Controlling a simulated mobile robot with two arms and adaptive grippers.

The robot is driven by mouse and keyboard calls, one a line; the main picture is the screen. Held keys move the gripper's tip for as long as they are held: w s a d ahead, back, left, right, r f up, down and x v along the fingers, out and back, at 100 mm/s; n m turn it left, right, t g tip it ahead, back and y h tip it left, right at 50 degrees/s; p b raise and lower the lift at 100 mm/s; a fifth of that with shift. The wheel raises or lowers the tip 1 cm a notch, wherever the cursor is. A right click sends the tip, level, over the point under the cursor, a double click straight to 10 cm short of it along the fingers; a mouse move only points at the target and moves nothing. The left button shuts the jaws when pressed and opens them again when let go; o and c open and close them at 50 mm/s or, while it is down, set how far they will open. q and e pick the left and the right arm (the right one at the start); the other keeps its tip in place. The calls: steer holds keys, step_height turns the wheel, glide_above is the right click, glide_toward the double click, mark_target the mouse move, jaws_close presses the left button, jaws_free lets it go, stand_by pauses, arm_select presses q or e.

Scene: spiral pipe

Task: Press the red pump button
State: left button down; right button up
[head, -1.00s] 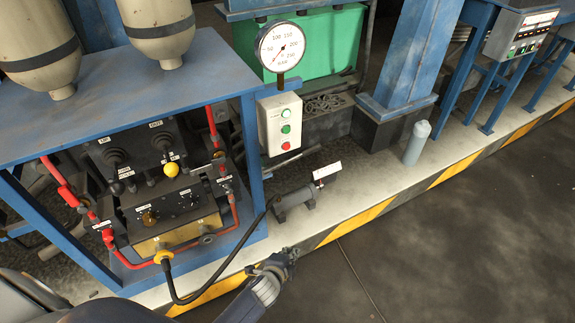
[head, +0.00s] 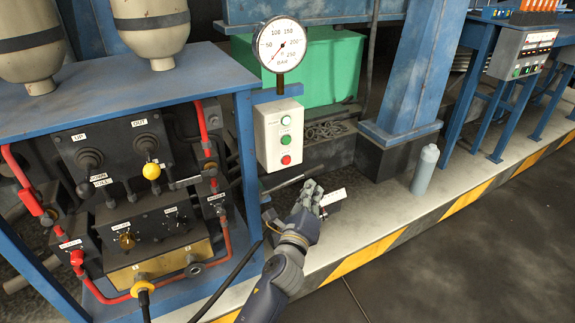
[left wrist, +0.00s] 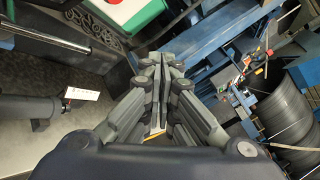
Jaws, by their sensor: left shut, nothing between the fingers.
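A pale button box (head: 268,150) hangs below the round gauge in the head view. It has a red button (head: 286,160) at the bottom, a green one in the middle and a pale one on top. My left gripper (head: 310,192) is shut and empty, below and to the right of the box, apart from the red button. In the left wrist view the closed fingers (left wrist: 162,62) point toward a blue frame. A white surface with a red spot (left wrist: 112,3) is cut off at the top edge there. My right gripper is not in view.
A pressure gauge (head: 280,45) stands above the box. A white tag (head: 333,197) lies just beyond my gripper. A blue post (head: 408,70) and a grey bottle (head: 425,170) stand to the right. The control bench (head: 60,130) with levers and red pipes is on the left.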

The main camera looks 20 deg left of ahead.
mark_target(287, 161)
arm_select(q)
steer(key=shift+w+a, duration=0.1)
steer(key=w+a, duration=0.5)
steer(key=a, duration=0.1)
steer(key=shift+w+a, duration=0.2)
steer(key=shift+w, duration=0.15)
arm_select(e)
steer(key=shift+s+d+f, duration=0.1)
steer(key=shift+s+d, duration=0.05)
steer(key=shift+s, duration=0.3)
arm_select(q)
steer(key=shift+w+a, duration=0.1)
stand_by(0.9)
steer(key=shift+w+a, duration=0.2)
stand_by(0.5)
